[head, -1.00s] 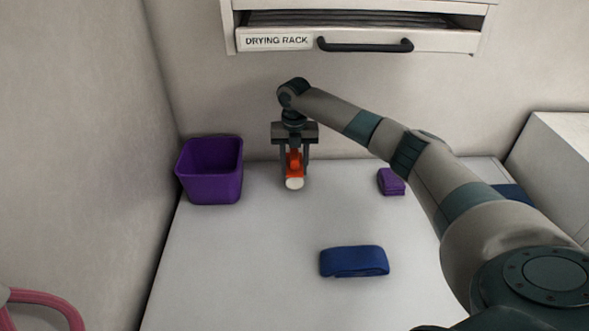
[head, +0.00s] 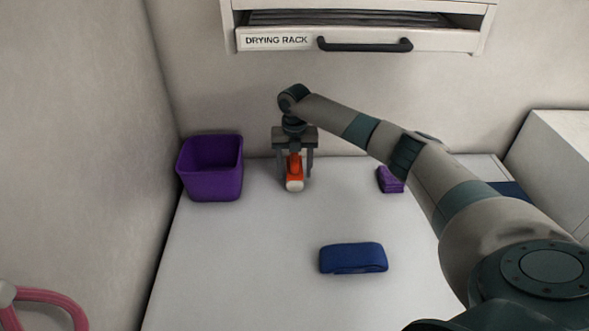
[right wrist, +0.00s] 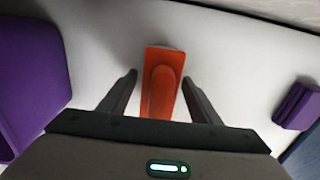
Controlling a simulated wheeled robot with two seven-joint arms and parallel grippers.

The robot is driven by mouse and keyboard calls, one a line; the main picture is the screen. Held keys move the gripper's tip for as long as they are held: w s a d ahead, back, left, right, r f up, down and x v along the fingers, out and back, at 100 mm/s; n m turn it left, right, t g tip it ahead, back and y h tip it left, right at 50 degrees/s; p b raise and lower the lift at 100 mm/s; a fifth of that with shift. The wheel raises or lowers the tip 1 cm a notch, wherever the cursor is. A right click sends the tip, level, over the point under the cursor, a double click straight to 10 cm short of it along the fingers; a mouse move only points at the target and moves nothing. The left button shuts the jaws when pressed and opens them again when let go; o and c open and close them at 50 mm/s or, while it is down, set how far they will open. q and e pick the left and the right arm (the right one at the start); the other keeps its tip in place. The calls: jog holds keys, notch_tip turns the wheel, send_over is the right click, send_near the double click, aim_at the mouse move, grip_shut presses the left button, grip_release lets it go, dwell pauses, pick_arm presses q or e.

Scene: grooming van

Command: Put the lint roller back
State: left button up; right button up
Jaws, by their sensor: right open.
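The lint roller (head: 295,173) has an orange handle and a whitish roller end. It is on the white table near the back wall, and its orange part also shows in the right wrist view (right wrist: 163,80). My right gripper (head: 294,178) is over it, pointing down, with one finger on each side. In the right wrist view the open fingers (right wrist: 158,88) stand apart from the orange part, with a gap on both sides. My left gripper is not in view.
A purple bin (head: 210,182) stands left of the roller. A folded purple cloth (head: 390,180) and a folded blue cloth (head: 353,258) lie to the right and in front. A drying rack drawer (head: 365,40) hangs above on the wall. The table's front left is clear.

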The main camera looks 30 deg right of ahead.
jog(key=shift+r, duration=0.15)
notch_tip(320, 180, up, 11)
jog(key=b, duration=0.3)
jog(key=shift+r, duration=0.55)
jog(key=shift+f, duration=0.1)
dwell(0.3)
